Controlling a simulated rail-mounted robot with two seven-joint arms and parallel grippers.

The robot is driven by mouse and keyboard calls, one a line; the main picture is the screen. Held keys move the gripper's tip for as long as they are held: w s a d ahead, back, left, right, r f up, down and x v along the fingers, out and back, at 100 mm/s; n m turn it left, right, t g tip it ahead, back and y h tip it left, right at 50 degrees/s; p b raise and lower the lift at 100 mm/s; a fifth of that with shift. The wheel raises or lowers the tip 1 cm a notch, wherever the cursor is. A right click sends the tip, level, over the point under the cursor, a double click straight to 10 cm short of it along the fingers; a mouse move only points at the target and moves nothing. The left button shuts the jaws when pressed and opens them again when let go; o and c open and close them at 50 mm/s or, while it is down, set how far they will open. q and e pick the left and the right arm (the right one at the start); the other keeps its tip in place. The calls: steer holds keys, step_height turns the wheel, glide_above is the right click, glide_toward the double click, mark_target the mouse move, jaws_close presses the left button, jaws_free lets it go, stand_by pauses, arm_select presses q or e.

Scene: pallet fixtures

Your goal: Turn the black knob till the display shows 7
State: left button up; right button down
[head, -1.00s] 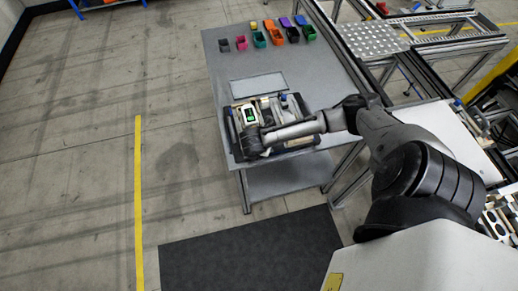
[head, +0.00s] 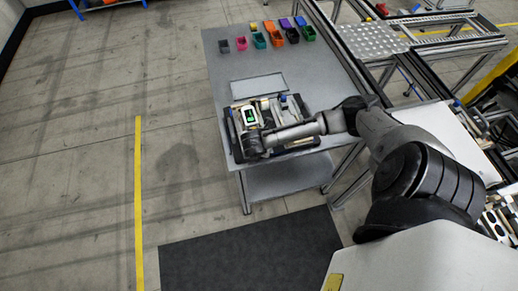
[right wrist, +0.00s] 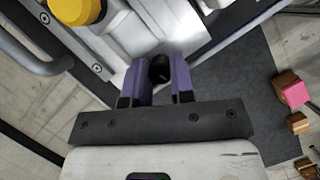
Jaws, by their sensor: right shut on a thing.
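The black knob (right wrist: 160,69) sits between the purple fingers of my right gripper (right wrist: 158,78), which is shut on it. In the head view my right gripper and the knob are hidden behind the wrist of my right arm, at the front of the black fixture board (head: 302,146). The device has a pale housing and a lit green display (head: 250,116); its digits are too small to read. My left gripper is in neither view.
The fixture board lies on a grey table (head: 222,75). A flat light panel (head: 258,86) lies behind it, and several coloured bins, including an orange bin (head: 273,36), stand at the far edge. A yellow round part (right wrist: 76,9) is at the upper left in the right wrist view.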

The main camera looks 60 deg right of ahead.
steer(key=n+p, duration=0.1)
steer(key=n+t+p, duration=0.1)
steer(key=p, duration=0.1)
steer(key=shift+r+n, duration=0.3)
steer(key=shift+f+n+t+y+p, duration=0.2)
steer(key=shift+n+t+y+p, duration=0.15)
steer(key=shift+n, duration=0.15)
steer(key=shift+f, duration=0.1)
steer(key=c, duration=1.3)
jaws_free()
steer(key=shift+o, duration=0.2)
steer(key=v, duration=1.3)
steer(key=shift+r+p, duration=0.35)
steer(key=shift+r, duration=0.05)
